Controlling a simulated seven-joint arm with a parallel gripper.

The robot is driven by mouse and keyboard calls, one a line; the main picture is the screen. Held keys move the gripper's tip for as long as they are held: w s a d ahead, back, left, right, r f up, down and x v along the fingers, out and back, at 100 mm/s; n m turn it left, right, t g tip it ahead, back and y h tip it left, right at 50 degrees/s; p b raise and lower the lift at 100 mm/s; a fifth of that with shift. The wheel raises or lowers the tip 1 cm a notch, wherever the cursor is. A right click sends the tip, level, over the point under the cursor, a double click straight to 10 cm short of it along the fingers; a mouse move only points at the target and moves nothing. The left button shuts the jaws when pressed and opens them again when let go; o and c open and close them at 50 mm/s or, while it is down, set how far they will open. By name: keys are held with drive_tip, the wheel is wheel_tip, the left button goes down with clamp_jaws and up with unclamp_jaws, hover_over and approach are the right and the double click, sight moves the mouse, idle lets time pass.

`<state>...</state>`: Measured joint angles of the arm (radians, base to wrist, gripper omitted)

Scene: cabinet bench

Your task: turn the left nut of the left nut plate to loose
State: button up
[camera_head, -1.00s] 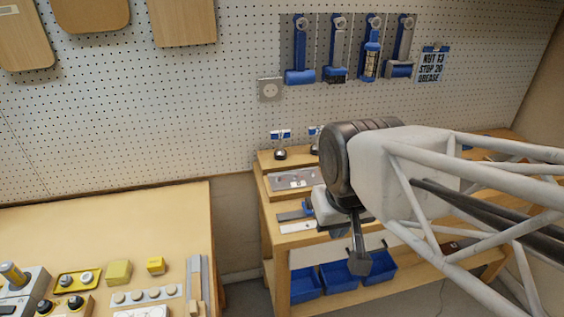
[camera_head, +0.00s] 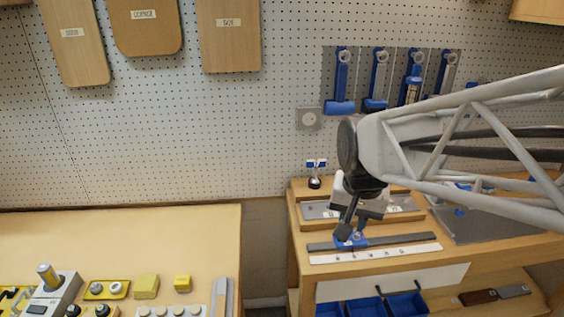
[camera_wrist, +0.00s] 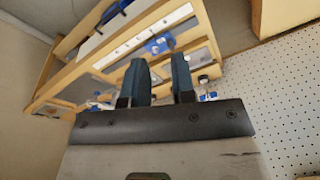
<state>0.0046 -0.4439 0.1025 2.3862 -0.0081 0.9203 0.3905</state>
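My gripper (camera_head: 346,228) hangs over the right bench in the head view. In the wrist view its two dark fingers (camera_wrist: 160,62) stand apart with nothing between them. A grey plate on a wooden board (camera_head: 315,210) lies behind my gripper and is partly covered by it. It may be the left nut plate, but I cannot be sure. No nut can be clearly made out on it. I cannot tell whether the gripper touches anything, but no contact shows.
A blue slider (camera_head: 352,241) sits on a dark rail, with a white strip (camera_head: 375,253) in front. A small blue-and-white stand (camera_head: 315,180) is at the back left. Blue bins (camera_head: 405,304) are below. Wrenches (camera_head: 341,85) hang on the pegboard (camera_head: 270,130).

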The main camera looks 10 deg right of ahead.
drive_tip(key=w+f+m+g, duration=0.15)
drive_tip(key=w+m, duration=0.25)
drive_tip(key=w, duration=0.5)
drive_tip(key=w+f+m, duration=0.3)
drive_tip(key=w, duration=0.7)
drive_tip(key=m, duration=0.7)
hover_over(311, 206)
drive_tip(key=shift+g, duration=0.25)
wheel_tip(311, 206, down, 10)
drive_tip(key=shift+w+f, duration=0.1)
drive_tip(key=shift+w, duration=0.05)
drive_tip(key=shift+f, duration=3.85)
drive_tip(key=shift+c, duration=0.4)
clamp_jaws()
